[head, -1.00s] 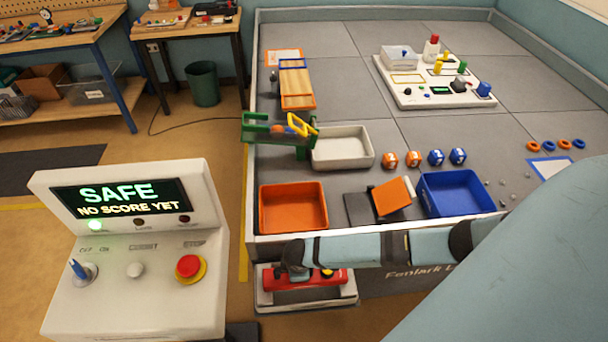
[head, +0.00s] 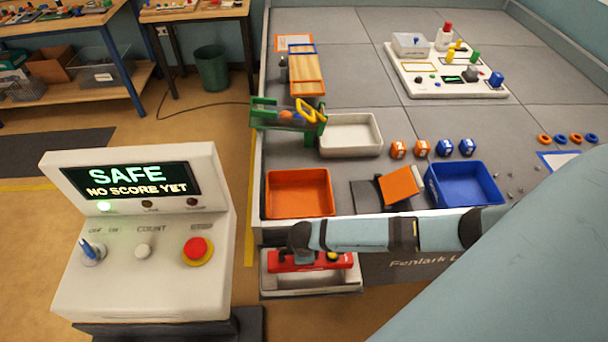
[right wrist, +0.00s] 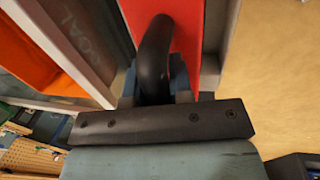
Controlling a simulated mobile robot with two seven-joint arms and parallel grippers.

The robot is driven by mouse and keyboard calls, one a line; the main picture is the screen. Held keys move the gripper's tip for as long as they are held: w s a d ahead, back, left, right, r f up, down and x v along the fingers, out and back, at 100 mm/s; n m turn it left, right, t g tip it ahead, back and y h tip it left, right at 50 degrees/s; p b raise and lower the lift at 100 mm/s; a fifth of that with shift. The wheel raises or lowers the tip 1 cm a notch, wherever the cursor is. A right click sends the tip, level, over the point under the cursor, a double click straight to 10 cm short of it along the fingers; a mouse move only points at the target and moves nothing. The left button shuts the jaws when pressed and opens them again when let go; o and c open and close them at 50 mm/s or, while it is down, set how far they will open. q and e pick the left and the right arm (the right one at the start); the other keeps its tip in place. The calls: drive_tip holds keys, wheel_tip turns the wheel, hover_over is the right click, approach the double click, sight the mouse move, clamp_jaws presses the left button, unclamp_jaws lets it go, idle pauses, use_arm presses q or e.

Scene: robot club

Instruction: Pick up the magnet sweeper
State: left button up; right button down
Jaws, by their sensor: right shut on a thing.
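The magnet sweeper (head: 312,264) is a red bar with a black handle and a small yellow knob. It is at a pale tray (head: 312,287) below the table's front edge; I cannot tell whether it rests there or is slightly raised. My right gripper (head: 300,252) reaches it from the right, seen from above. In the right wrist view the gripper (right wrist: 152,88) is shut on the curved black handle (right wrist: 154,45), with the red body (right wrist: 188,25) beyond. The fingertips are partly hidden by the handle and the gripper's dark plate. My left gripper is out of view.
The table edge is close behind the sweeper, with an orange bin (head: 299,192) and a blue bin (head: 465,186) above it. A console (head: 150,250) reading SAFE stands to the left. Open floor lies between the console and the back workbench.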

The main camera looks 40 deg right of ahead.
wheel_tip(320, 180, up, 18)
drive_tip(key=shift+r, duration=0.15)
